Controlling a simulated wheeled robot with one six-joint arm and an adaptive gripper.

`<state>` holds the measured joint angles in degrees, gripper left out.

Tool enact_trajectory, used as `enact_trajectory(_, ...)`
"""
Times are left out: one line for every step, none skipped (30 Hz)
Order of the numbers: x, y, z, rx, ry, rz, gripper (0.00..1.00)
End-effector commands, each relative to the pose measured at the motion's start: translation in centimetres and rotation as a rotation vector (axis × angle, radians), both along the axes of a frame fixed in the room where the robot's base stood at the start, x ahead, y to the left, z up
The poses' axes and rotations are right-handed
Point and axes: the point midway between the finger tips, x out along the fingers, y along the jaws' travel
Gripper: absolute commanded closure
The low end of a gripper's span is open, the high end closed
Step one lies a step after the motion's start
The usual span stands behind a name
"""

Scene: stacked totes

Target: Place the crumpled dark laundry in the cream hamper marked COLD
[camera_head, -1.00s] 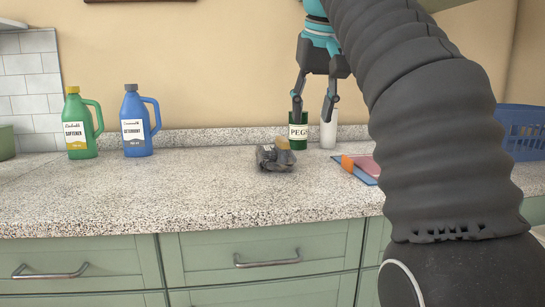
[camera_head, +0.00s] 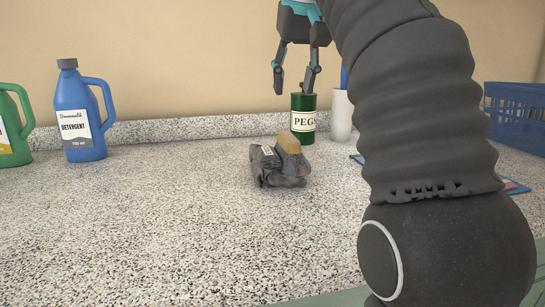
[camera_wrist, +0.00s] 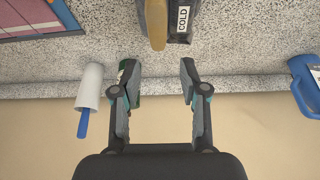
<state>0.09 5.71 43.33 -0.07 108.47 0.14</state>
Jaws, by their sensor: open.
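The crumpled dark grey laundry (camera_head: 265,165) lies in a bundle on the speckled counter, near its middle. A tan, blocky piece (camera_head: 289,138) rests on or against it; I cannot tell which. In the wrist view the dark laundry (camera_wrist: 181,35) bears a white tag reading COLD, with the tan piece (camera_wrist: 156,25) beside it. My gripper (camera_head: 293,86) is open and empty, above and apart from the laundry; in the wrist view its fingers (camera_wrist: 158,70) are spread short of the bundle. No cream hamper shows in any view.
A green PEGS tin (camera_head: 303,122) stands behind the laundry, close under my gripper in the picture. A white cup (camera_head: 341,118) is beside it. Blue (camera_head: 80,120) and green (camera_head: 14,130) bottles stand left; a blue basket (camera_head: 515,112) is right. The front counter is clear.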

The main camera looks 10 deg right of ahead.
Motion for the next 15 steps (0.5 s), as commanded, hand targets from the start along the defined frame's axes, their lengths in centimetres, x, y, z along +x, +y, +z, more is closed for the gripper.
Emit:
enact_trajectory(0.1, 0.0, -0.3, 0.0, 0.001, 0.0, 0.56)
enact_trajectory(0.2, 0.0, -0.5, 0.0, 0.001, 0.0, 0.56)
enact_trajectory(0.3, 0.0, -0.9, 0.0, 0.002, 0.0, 0.56)
enact_trajectory(0.4, 0.0, -1.2, 0.0, 0.001, 0.0, 0.56)
enact_trajectory(0.6, 0.0, -1.6, 0.0, 0.002, 0.0, 0.56)
enact_trajectory(0.7, 0.0, -2.0, 0.0, 0.002, 0.0, 0.56)
enact_trajectory(0.9, 0.0, -2.4, 0.0, 0.003, 0.0, 0.56)
enact_trajectory(1.0, 0.0, -2.9, 0.0, 0.003, 0.0, 0.56)
enact_trajectory(1.3, 0.0, -3.6, 0.0, 0.003, 0.0, 0.56)
enact_trajectory(1.5, 0.0, -4.1, 0.0, 0.002, 0.0, 0.56)
enact_trajectory(1.7, 0.0, -4.6, 0.0, 0.003, 0.0, 0.56)
enact_trajectory(2.0, 0.0, -5.1, 0.0, 0.002, 0.0, 0.56)
enact_trajectory(2.1, -0.1, -5.6, 0.0, 0.003, 0.0, 0.56)
enact_trajectory(2.4, -0.1, -6.2, 0.0, 0.002, 0.0, 0.56)
enact_trajectory(2.6, -0.1, -6.6, 0.0, 0.001, 0.0, 0.56)
